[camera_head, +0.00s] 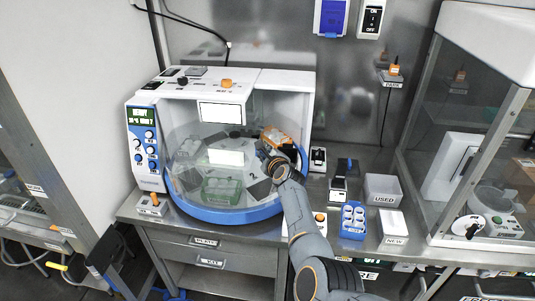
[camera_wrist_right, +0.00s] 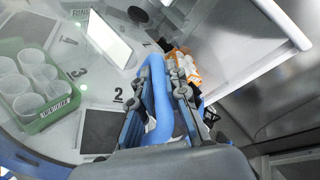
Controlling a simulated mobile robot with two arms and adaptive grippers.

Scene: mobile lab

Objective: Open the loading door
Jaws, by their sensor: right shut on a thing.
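The loading door (camera_head: 200,150) is the clear curved front of a white and blue machine standing on the steel bench. How far it stands open I cannot tell. In the right wrist view a blue bar-like handle (camera_wrist_right: 160,105) runs between the fingers of my right gripper (camera_wrist_right: 165,68). The gripper is shut on this handle. In the head view my right gripper (camera_head: 272,148) is at the right side of the clear front and hides the handle. My left gripper is in neither view.
Inside the machine is a numbered turntable with a green rack (camera_head: 221,190) of white cups. An orange and white item (camera_wrist_right: 187,68) lies beyond my fingers. A blue holder (camera_head: 353,220), a USED box (camera_head: 382,190) and a glass-sided cabinet (camera_head: 470,130) stand to the right.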

